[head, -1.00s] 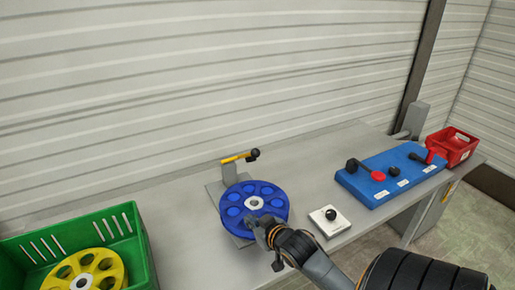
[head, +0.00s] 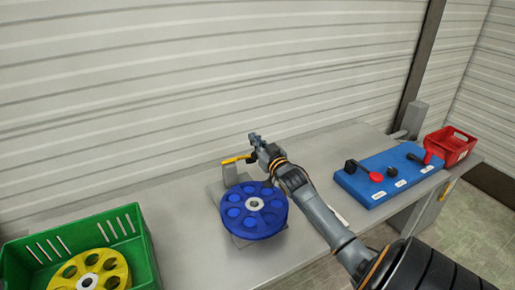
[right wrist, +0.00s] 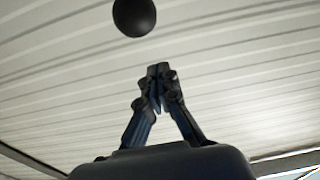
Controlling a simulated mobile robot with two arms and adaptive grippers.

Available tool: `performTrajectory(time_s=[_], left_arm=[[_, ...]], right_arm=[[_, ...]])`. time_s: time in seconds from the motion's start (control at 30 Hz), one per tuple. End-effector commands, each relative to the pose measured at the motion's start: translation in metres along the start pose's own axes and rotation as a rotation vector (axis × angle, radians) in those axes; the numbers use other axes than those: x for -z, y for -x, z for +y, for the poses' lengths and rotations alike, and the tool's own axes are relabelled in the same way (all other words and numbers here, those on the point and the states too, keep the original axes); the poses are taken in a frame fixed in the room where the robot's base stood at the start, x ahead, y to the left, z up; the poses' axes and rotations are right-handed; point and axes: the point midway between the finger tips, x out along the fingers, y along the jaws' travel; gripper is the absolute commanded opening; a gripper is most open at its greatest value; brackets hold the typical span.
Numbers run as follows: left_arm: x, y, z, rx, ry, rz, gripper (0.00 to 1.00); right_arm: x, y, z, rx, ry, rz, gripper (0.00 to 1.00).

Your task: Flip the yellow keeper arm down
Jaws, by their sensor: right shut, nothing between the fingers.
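The yellow keeper arm (head: 235,160) sticks out roughly level to the right from the top of a grey post behind the blue wheel (head: 240,223). The wheel lies flat on a grey base plate. My right gripper (head: 254,138) is shut and empty, above and beside the right end of the keeper arm. It covers the arm's black knob in the head view. In the right wrist view a black ball (right wrist: 134,17), which looks like that knob, shows beyond and left of the shut fingertips (right wrist: 158,72), apart from them. My left gripper is out of view.
A green crate (head: 150,262) with a yellow wheel (head: 118,270) stands at left. A blue board (head: 358,190) with black and red handles and a red bin (head: 462,147) are at right. My right arm mostly hides a small white plate. The corrugated wall rises behind the table.

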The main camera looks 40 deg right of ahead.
Motion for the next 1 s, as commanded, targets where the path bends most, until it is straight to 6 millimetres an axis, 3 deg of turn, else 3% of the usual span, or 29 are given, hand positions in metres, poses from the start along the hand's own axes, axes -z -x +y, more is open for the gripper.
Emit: performTrajectory(time_s=[0.1,0.3,0.77,1.0], left_arm=[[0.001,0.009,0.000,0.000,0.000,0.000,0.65],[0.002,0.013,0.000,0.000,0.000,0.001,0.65],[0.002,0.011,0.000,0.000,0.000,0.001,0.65],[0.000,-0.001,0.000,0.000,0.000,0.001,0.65]], right_arm=[[-0.019,0.009,0.000,-0.001,-0.002,-0.006,0.00],[-0.036,0.015,0.000,0.000,-0.001,-0.003,0.00],[-0.043,0.018,-0.001,0.001,-0.001,-0.003,0.00],[-0.078,0.043,-0.003,0.000,-0.002,-0.006,0.00]])
